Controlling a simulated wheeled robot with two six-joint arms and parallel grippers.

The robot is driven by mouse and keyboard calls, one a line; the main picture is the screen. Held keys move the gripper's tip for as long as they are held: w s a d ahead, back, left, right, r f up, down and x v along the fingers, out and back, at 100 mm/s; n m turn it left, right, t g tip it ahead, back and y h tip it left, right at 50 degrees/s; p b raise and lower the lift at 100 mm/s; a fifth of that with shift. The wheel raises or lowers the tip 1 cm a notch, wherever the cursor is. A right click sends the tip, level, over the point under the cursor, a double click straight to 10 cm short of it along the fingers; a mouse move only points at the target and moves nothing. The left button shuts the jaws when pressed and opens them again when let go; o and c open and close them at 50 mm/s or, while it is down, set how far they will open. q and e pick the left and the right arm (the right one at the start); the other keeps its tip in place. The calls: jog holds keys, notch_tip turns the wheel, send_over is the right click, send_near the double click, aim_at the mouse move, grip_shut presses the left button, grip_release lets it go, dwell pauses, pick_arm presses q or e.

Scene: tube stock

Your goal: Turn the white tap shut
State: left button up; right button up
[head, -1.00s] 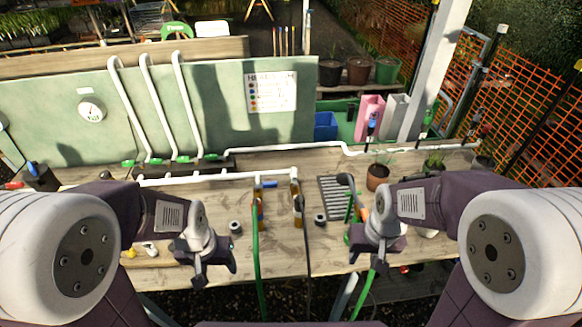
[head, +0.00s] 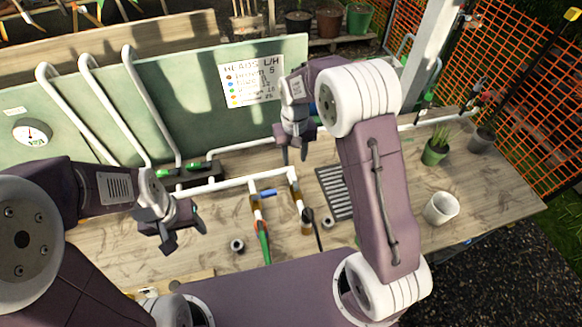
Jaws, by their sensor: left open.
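I cannot clearly pick out a tap with a white handle. The white pipe (head: 225,184) along the bench has two downward branches with brown sections. A blue handle (head: 268,193) lies between these branches. Green-handled taps (head: 190,168) sit at the feet of the bent white pipes. My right gripper (head: 295,155) appears open and empty, above the back of the bench, behind the white pipe as seen. My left gripper (head: 182,238) is open and empty, over the bench at the left, in front of the pipe. My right arm hides part of the back pipe.
A notice board (head: 251,80) hangs on the green back panel (head: 195,95). A slotted drain grille (head: 335,192), a white pot (head: 441,208) and a green plant pot (head: 435,153) are on the bench. A green hose (head: 265,245) hangs from one branch. The right bench end has free room.

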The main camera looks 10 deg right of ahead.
aim_at(293, 175)
jog(key=shift+s+d+f, duration=0.1)
jog(key=shift+s+f, duration=0.25)
jog(key=shift+f, duration=0.05)
jog(key=f, duration=0.2)
jog(key=w+f+p, duration=0.1)
jog(key=f, duration=0.2)
jog(key=f+p, duration=0.1)
jog(key=f, duration=0.2)
jog(key=shift+w+a, duration=0.3)
jog(key=shift+s+d+f, duration=0.15)
jog(key=shift+s, duration=0.2)
jog(key=shift+w, duration=0.15)
jog(key=shift+c, duration=0.6)
jog(key=shift+w+f, duration=0.1)
jog(key=c, duration=0.5)
pick_arm(q)
jog(key=shift+w+a+r, duration=0.15)
jog(key=shift+w+r, duration=0.2)
jog(key=shift+r, duration=0.45)
pick_arm(e)
grip_shut()
